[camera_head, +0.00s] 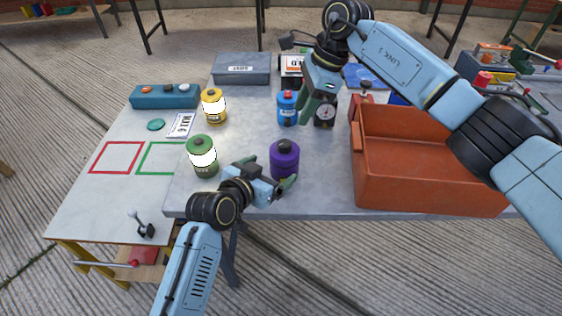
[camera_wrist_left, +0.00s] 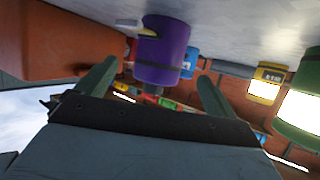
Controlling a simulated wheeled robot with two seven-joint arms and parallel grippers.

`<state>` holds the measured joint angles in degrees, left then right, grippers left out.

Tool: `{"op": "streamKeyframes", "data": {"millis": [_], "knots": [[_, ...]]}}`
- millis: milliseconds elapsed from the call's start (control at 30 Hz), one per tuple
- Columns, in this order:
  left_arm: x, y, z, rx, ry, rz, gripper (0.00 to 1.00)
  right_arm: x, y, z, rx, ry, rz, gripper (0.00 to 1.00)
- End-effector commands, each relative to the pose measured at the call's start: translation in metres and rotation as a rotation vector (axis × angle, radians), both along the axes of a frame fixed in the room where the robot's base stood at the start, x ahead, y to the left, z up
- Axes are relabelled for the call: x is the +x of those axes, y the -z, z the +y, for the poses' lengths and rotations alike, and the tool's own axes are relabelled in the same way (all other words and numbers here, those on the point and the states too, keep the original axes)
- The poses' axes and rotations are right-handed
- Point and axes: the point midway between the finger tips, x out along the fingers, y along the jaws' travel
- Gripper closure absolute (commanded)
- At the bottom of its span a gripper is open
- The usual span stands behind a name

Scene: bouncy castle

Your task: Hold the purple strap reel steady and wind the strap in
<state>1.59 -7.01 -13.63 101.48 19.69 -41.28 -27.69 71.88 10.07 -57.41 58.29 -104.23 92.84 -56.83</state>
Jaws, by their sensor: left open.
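The purple strap reel (camera_head: 284,158) stands upright near the front edge of the grey table, with a dark knob on top. It also shows in the left wrist view (camera_wrist_left: 166,50), which is upside down. My left gripper (camera_head: 275,178) is open low at the reel's front left. In the wrist view its two fingers point at the reel, which lies between and just past the tips; I see no clear contact. My right gripper (camera_head: 318,108) points down further back, beside the blue canister and the gauge; its finger gap cannot be made out.
A green canister (camera_head: 202,157) stands left of the reel, with a yellow one (camera_head: 214,106) behind it. A blue canister (camera_head: 288,108) and a dial gauge (camera_head: 325,112) stand behind the reel. An orange crate (camera_head: 430,197) fills the right side. The table is clear between reel and crate.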

Motion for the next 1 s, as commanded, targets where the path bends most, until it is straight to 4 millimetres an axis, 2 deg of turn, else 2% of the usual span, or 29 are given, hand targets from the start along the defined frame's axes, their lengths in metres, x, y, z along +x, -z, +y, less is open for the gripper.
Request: {"op": "streamKeyframes", "data": {"millis": [200, 433, 600, 933, 1000], "knots": [[0.029, 0.013, -0.017, -0.002, -0.001, 0.001, 0.07, 0.0, 0.0, 0.0, 0.0, 0.0, 0.0, 0.64], [0.049, 0.023, -0.029, -0.001, 0.0, 0.0, 0.07, 0.0, 0.0, 0.0, 0.0, 0.0, 0.0, 0.64], [0.056, 0.027, -0.033, 0.0, -0.001, 0.0, 0.07, 0.0, 0.0, 0.0, 0.0, 0.0, 0.0, 0.64], [0.057, 0.028, -0.033, 0.0, -0.001, 0.0, 0.07, 0.0, 0.0, 0.0, 0.0, 0.0, 0.0, 0.64], [0.057, 0.028, -0.033, 0.0, -0.001, 0.0, 0.16, 0.0, 0.0, 0.0, 0.0, 0.0, 0.0, 0.64]]}}
